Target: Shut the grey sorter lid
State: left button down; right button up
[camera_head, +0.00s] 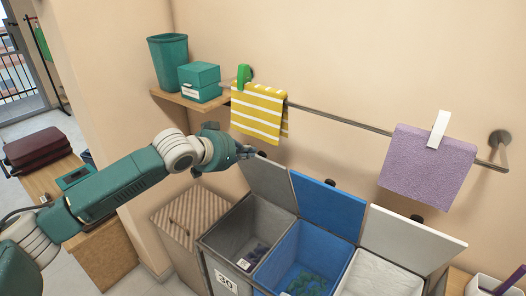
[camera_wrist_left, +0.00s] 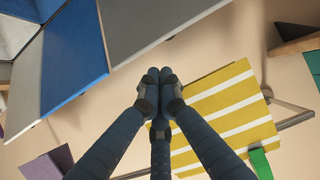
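The grey sorter lid (camera_head: 268,184) stands open, tilted up and back toward the wall above the grey bin (camera_head: 241,238), which holds some dark clothes. My left gripper (camera_head: 247,152) is at the lid's upper left corner, close to its top edge. In the left wrist view the grey lid (camera_wrist_left: 150,25) fills the top middle. The fingertips of my left gripper (camera_wrist_left: 160,76) meet there with nothing between them, and a small gap of wall shows between them and the lid edge. My right gripper is not in view.
The blue lid (camera_head: 328,208) and white lid (camera_head: 410,241) also stand open. A yellow striped towel (camera_head: 259,111) hangs on the rail just behind my gripper, with a green clip (camera_head: 243,77). A purple towel (camera_head: 427,170) hangs at right. A shelf (camera_head: 190,99) holds a teal bin and boxes.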

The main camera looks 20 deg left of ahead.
aim_at(263, 158)
pick_arm(q)
jog(key=p+x, duration=0.1)
jog(key=x, duration=0.7)
jog(key=shift+p, duration=0.4)
jog(key=shift+w+d+f, duration=0.1)
jog(key=shift+w+f, duration=0.05)
jog(key=shift+f, duration=0.1)
